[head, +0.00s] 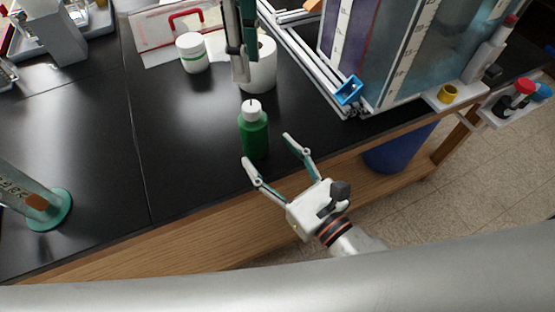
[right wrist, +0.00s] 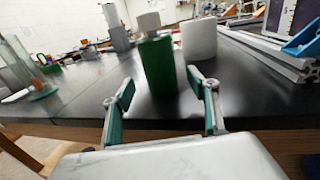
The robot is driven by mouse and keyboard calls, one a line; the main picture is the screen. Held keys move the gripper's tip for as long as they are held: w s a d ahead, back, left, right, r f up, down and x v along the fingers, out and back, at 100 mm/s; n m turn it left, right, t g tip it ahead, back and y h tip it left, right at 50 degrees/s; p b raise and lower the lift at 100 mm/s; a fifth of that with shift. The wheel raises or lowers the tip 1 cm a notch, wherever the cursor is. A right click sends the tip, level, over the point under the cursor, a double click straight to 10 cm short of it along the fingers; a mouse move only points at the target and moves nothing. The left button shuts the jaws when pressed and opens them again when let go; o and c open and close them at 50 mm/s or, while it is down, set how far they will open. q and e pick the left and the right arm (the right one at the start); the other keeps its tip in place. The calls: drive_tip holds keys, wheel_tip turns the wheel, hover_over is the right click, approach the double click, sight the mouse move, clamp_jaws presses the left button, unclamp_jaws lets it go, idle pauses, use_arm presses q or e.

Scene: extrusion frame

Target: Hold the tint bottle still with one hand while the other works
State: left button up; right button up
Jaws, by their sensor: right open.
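The green tint bottle (head: 255,138) with a white cap stands upright on the black bench near its front edge. It also shows in the right wrist view (right wrist: 158,65), straight ahead between the fingers. My right gripper (head: 268,150) is open at the front of the bottle, its fingertips spread to either side; I cannot tell whether they touch it. My left gripper (head: 240,70) hangs above and behind the bottle, in front of a white cylinder (head: 262,72). Its fingers are seen edge-on and look close together, so their opening is unclear. It holds nothing that I can see.
An extrusion frame with a blue bracket (head: 349,91) and tall scaled panels is to the right. A glass cylinder with a green base (head: 48,212) is at far left. The bench left of the bottle is clear.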

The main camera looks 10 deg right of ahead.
sight(262, 146)
drive_tip(key=x, duration=0.6)
